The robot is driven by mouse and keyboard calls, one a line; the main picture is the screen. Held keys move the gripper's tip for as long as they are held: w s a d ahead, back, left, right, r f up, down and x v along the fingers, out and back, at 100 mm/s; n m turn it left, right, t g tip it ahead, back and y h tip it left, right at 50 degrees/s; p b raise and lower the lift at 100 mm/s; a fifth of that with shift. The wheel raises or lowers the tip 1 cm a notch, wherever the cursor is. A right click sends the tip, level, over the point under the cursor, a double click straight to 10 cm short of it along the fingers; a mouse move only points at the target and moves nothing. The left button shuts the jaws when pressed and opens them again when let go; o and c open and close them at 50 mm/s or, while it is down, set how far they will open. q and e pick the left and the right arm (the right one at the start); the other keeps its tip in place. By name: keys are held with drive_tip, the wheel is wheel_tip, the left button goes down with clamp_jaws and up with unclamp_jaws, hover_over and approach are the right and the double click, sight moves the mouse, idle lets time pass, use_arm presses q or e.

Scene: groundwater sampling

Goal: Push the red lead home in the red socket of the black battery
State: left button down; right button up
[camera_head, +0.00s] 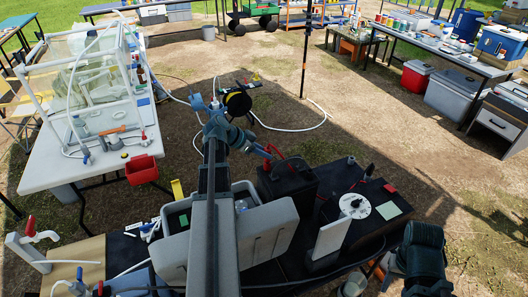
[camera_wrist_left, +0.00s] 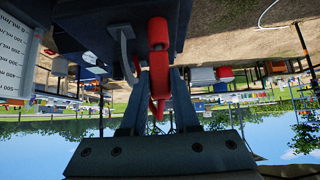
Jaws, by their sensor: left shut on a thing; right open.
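The black battery (camera_head: 287,186) stands on the dark bench right of the grey bin. In the left wrist view it is the dark body (camera_wrist_left: 90,22) at the top. My left gripper (camera_head: 264,151) is shut on the red lead (camera_head: 272,150) at the battery's far upper edge. In the left wrist view the red lead (camera_wrist_left: 158,80) is between the fingers (camera_wrist_left: 157,75), with its red end against or just in front of the battery. The red socket is hidden, so I cannot tell how deep the plug sits. My right arm shows at the lower right; its fingers are out of view.
A grey bin (camera_head: 268,232) stands left of the battery, close by my left arm. A white disc (camera_head: 355,206) and an upright white panel (camera_head: 331,236) are on the bench to the right. A red bin (camera_head: 142,170) hangs at the left table. Open ground lies beyond the bench.

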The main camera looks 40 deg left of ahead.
use_arm(q)
drive_tip(key=shift+r+p, duration=1.3)
drive_tip(key=shift+p, duration=0.1)
use_arm(e)
wheel_tip(320, 180, up, 3)
drive_tip(key=shift+f, duration=0.2)
use_arm(q)
drive_tip(key=shift+f+b, duration=1.3)
use_arm(e)
drive_tip(key=shift+f, duration=1.25)
use_arm(q)
drive_tip(key=shift+d+f+b, duration=0.1)
drive_tip(key=shift+f+b, duration=0.35)
drive_tip(key=shift+b, duration=0.1)
use_arm(e)
drive_tip(key=shift+f, duration=0.55)
use_arm(q)
drive_tip(key=c, duration=0.6)
unclamp_jaws()
drive_tip(key=shift+r, duration=0.1)
use_arm(e)
drive_tip(key=shift+s+r, duration=0.1)
